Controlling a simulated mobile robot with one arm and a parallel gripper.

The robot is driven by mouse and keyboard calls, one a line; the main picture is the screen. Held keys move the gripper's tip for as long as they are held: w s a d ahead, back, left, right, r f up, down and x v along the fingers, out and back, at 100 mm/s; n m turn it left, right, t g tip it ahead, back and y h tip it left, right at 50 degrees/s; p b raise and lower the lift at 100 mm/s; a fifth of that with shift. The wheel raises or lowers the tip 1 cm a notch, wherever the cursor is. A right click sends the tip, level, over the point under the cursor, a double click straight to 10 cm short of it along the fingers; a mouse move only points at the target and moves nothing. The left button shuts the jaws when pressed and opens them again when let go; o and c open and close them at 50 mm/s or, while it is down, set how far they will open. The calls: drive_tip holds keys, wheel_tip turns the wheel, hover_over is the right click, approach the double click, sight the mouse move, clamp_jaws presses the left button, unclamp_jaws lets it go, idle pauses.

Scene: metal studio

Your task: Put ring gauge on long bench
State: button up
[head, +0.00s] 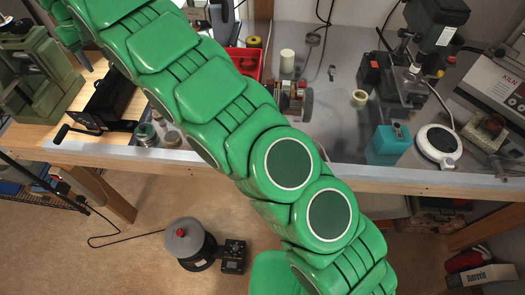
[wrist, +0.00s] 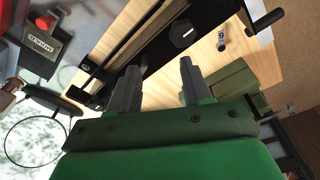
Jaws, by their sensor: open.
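The long bench (head: 335,140) runs across the head view, with a grey top, a pale front edge and a wooden left part. I cannot identify the ring gauge for certain. A pale yellow ring-shaped piece (head: 360,98) lies on the grey top, right of my arm. In the wrist view a small metal cylinder (wrist: 221,41) stands on the wood beside a black disc (wrist: 183,33). My gripper (wrist: 159,70) shows in the wrist view with two grey fingers apart and nothing seen between them.
A black cranked device (head: 105,98) and an olive-green machine (head: 35,80) stand on the left. A teal box (head: 388,145), a round white-rimmed device (head: 438,143) and a dark green machine (head: 430,25) crowd the right. Some grey top is clear right of my arm.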

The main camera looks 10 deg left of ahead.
drive_tip(key=w+d+r+m, duration=0.2)
drive_tip(key=d, duration=0.8)
drive_tip(key=w+d+r+m+h, duration=0.1)
drive_tip(key=d+r, duration=0.2)
drive_tip(key=d, duration=0.7)
drive_tip(key=w+d+r+m, duration=0.2)
drive_tip(key=d, duration=0.8)
drive_tip(key=s+d+m, duration=0.1)
drive_tip(key=s+d, duration=0.2)
drive_tip(key=d, duration=0.8)
drive_tip(key=s+d+f+m+g, duration=0.1)
drive_tip(key=s+d+f+m, duration=0.1)
drive_tip(key=s+d, duration=0.85)
drive_tip(key=s+d+f+m+g, duration=0.1)
drive_tip(key=s+d+m, duration=0.1)
drive_tip(key=s+d, duration=0.85)
drive_tip(key=s+d+f+m, duration=0.1)
drive_tip(key=s+f, duration=0.4)
drive_tip(key=s, duration=0.7)
drive_tip(key=shift+d+m+g, duration=0.3)
drive_tip(key=shift+d+g, duration=0.1)
drive_tip(key=shift+d, duration=0.5)
